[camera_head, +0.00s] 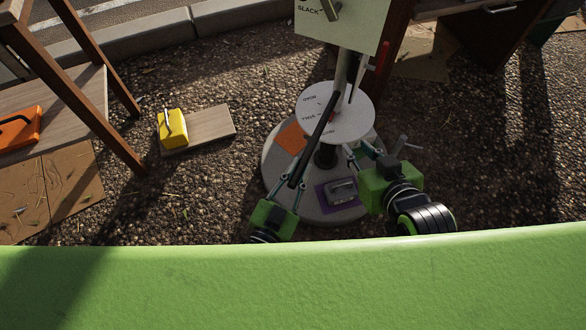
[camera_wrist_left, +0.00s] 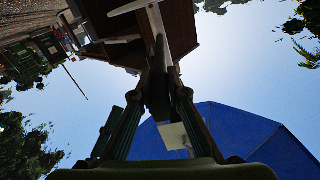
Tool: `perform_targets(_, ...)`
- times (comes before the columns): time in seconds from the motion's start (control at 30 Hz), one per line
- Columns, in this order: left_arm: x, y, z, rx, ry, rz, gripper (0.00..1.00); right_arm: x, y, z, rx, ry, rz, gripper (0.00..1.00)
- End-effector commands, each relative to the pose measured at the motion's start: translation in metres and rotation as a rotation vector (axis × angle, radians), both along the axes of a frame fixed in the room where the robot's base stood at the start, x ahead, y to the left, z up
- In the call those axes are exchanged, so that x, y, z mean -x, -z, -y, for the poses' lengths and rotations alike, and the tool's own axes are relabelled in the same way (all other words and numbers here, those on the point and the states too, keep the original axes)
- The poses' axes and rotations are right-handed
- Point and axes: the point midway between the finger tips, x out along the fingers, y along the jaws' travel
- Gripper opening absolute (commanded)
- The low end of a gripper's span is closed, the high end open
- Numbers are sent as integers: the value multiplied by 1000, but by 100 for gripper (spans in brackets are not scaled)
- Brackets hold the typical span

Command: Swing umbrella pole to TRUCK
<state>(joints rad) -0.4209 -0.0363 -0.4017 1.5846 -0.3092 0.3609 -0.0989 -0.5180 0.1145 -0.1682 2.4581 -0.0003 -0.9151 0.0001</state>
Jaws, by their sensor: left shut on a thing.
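The umbrella stand's pole (camera_head: 342,72) rises from a round grey base (camera_head: 275,170) at the centre of the head view. A white labelled disc (camera_head: 358,122) surrounds it; its lettering is too small to read surely. A long dark bar (camera_head: 322,133) slants down from the pole. My left gripper (camera_head: 297,184) is shut on the bar's lower end; in the left wrist view the bar (camera_wrist_left: 158,85) lies between the fingers. The blue umbrella canopy (camera_wrist_left: 225,135) shows behind them. My right gripper (camera_head: 370,158) is beside the stand; its finger opening is unclear.
A sign reading "SLACK" (camera_head: 365,28) is at the top. A yellow block (camera_head: 172,127) sits on a wooden board (camera_head: 212,128) at the left. A wooden table (camera_head: 85,100) stands far left.

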Motion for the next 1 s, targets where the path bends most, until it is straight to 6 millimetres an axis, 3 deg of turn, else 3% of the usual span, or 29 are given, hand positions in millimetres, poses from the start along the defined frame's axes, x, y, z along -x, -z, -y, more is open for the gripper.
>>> perform_targets(0.4,1,3,1,-3,0,-6,0,0,1,0,1,1,-2,22)
perform_targets(0.43,1,3,1,-2,0,-7,23,0,1,0,1,1,-2,22)
perform_targets(0.47,1,3,0,-2,0,-6,30,0,1,0,1,1,-2,22)
perform_targets(0.5,1,3,0,-2,0,-6,32,0,1,0,1,1,-2,22)
perform_targets(0.83,2,1,0,0,-1,-3,32,0,-1,-1,-2,-2,4,22)
perform_targets(1.0,18,2,-8,-2,0,-6,32,0,-1,0,-1,-1,3,22)
